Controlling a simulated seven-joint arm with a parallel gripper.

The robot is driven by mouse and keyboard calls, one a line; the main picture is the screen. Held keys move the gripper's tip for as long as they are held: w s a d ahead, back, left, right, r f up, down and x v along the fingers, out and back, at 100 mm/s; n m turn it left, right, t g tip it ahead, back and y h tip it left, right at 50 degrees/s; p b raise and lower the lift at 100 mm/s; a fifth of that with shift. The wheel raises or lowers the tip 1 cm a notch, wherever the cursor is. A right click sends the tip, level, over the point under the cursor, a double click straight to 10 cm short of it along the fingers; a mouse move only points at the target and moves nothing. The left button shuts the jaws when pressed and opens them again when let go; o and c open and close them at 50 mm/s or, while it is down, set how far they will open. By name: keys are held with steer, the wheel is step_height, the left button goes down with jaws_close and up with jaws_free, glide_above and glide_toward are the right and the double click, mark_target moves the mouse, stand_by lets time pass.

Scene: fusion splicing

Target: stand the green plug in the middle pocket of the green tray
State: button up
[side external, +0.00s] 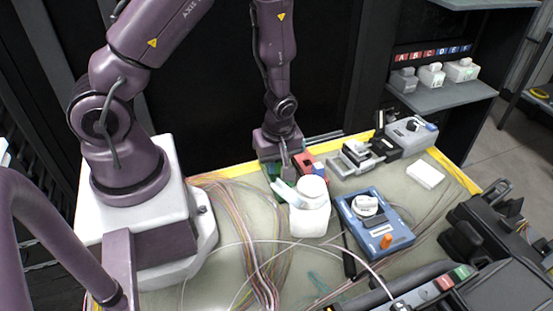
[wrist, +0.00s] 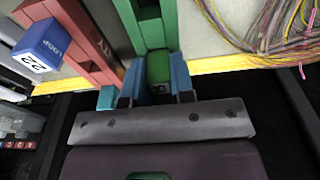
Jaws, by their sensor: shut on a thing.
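My gripper (wrist: 157,82) is shut on the green plug (wrist: 158,67), with one blue-grey finger on each side of it. The green tray (wrist: 127,22) runs up the wrist view beyond the plug, and two dark pockets show in it there. The plug is in line with the tray; I cannot tell whether it is seated in a pocket or held above one. In the side view my gripper (side external: 284,164) points down at the green tray (side external: 270,172), which is partly hidden by a white bottle. The plug cannot be made out there.
The white bottle (side external: 310,210) stands close in front of the green tray. Loose fibres (wrist: 270,30) lie on the other side.

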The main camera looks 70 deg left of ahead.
steer(key=shift+f, duration=0.1)
stand_by(0.5)
steer(key=o, duration=0.9)
steer(key=shift+c, duration=0.2)
steer(key=shift+r, duration=3)
